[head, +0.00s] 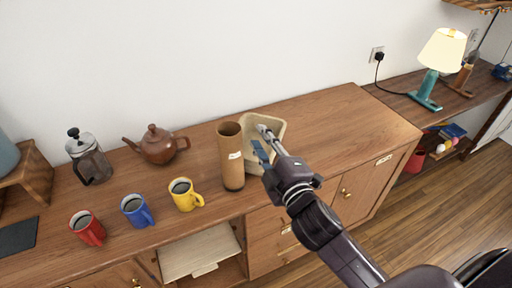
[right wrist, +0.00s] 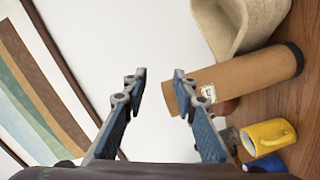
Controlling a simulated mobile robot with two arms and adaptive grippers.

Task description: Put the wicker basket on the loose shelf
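A beige tapered container, which looks to be the wicker basket (head: 275,126), stands on the wooden sideboard, partly hidden behind my right gripper (head: 260,138). It also shows at the top of the right wrist view (right wrist: 262,12), cut off by the frame edge. My right gripper's fingers (right wrist: 158,82) are apart with nothing between them. A pale board with a small label, likely the loose shelf (head: 200,252), lies in the sideboard's open bay below the top. My left gripper is not in view.
A tall brown cylinder (head: 231,160) stands close left of the basket. Yellow (head: 184,198), blue (head: 137,211) and red (head: 87,229) mugs, a teapot (head: 158,146) and a French press (head: 88,160) stand further left. The sideboard top (head: 345,122) is clear on the right.

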